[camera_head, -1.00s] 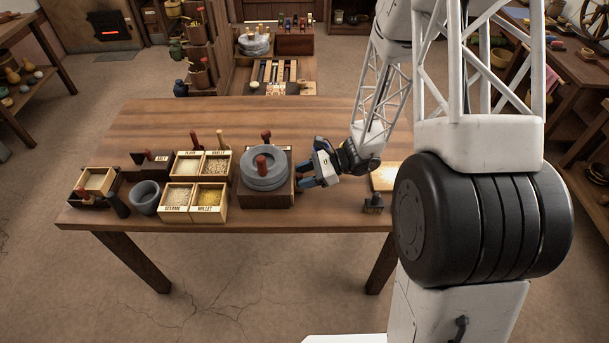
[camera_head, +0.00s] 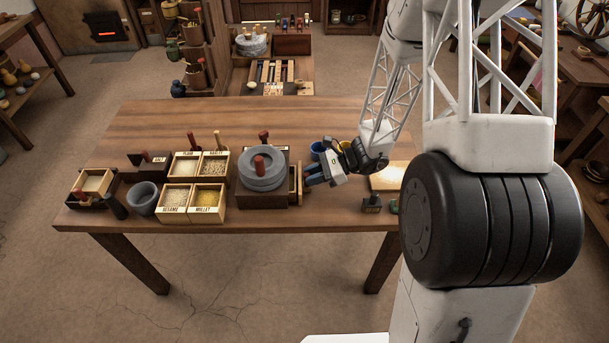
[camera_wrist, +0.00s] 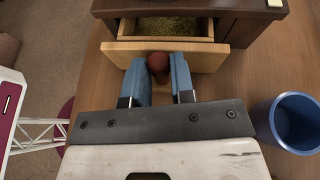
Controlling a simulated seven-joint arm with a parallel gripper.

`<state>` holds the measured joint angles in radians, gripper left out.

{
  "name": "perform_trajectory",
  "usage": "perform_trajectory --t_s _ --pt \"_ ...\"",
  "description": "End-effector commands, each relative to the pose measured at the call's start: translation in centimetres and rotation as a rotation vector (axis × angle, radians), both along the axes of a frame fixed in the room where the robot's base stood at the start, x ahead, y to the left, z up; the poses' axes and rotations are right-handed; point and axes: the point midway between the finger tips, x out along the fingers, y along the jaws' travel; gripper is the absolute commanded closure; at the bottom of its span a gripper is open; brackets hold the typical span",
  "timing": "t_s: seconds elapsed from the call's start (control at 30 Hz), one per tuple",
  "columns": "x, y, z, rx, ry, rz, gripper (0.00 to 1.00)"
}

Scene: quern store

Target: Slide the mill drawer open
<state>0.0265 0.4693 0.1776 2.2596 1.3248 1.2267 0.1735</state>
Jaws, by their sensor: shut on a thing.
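The stone hand mill (camera_head: 262,172) stands on its dark wooden box (camera_head: 264,199) on the table. Its drawer (camera_head: 296,183) juts out part way from the right side of the box. In the wrist view the pale drawer front (camera_wrist: 128,54) stands apart from the box, and a greenish-yellow grainy fill shows inside. My gripper (camera_wrist: 159,72) has its two blue fingers on either side of the round reddish-brown knob (camera_wrist: 158,64) and is shut on it. In the head view my gripper (camera_head: 308,176) is just right of the drawer.
A blue cup (camera_wrist: 290,122) stands right of my gripper in the wrist view. Left of the mill are grain boxes (camera_head: 193,203), a grey mortar (camera_head: 143,198) and a small tray (camera_head: 90,201). A light board (camera_head: 390,178) and a small dark object (camera_head: 372,204) lie right.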

Motion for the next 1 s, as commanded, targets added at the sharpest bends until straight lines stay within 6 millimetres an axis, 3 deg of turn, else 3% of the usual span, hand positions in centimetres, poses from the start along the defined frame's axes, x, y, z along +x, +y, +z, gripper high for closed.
perform_trajectory --t_s 0.43,0.87,0.9,1.0 --pt "0.1 -5.4 0.0 -0.001 -0.001 -0.003 1.00" --pt "0.0 -6.1 0.0 -0.001 -0.001 -0.001 1.00" --pt "0.0 -6.1 0.0 -0.001 -0.001 -0.001 0.72" --pt "0.0 -6.1 0.0 -0.001 -0.001 -0.001 0.57"
